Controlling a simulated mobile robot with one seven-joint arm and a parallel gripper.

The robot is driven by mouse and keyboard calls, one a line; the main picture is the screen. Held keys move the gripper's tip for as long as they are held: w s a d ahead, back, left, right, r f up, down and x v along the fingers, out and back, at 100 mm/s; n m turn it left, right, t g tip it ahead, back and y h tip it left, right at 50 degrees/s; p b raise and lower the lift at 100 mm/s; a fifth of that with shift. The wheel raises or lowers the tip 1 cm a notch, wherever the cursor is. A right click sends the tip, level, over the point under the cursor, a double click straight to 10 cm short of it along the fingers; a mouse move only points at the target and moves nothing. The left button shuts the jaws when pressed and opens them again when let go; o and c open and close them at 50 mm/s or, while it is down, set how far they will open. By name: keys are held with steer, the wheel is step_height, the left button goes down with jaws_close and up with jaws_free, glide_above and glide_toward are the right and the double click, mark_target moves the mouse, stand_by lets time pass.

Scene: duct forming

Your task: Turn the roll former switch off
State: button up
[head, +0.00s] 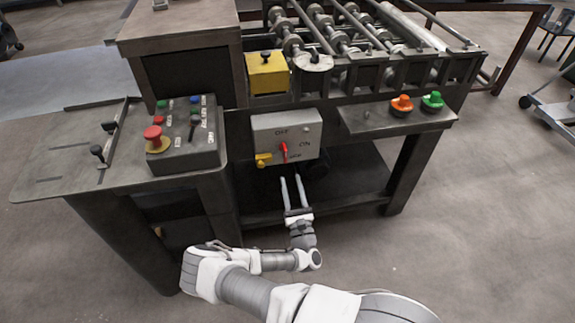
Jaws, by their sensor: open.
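The roll former switch is a grey box (288,136) on the front of the machine, marked OFF at the top and ON at the right. Its red handle (284,152) sits at the lower middle of the face and stands roughly upright. A yellow part (263,160) sticks out at the box's lower left. My gripper (291,180) is just below the box, with its two long fingers apart and pointing up toward the red handle. Nothing shows between the fingers. I cannot tell whether the fingertips touch the box.
A control box (186,148) with a red-and-yellow stop button (156,137) stands to the left. Orange (402,103) and green (433,101) buttons sit on a shelf (365,122) to the right. The lower shelf (350,199) lies behind my gripper. Floor in front is clear.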

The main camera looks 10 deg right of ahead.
steer(key=v, duration=0.8)
steer(key=shift+w+r, duration=0.1)
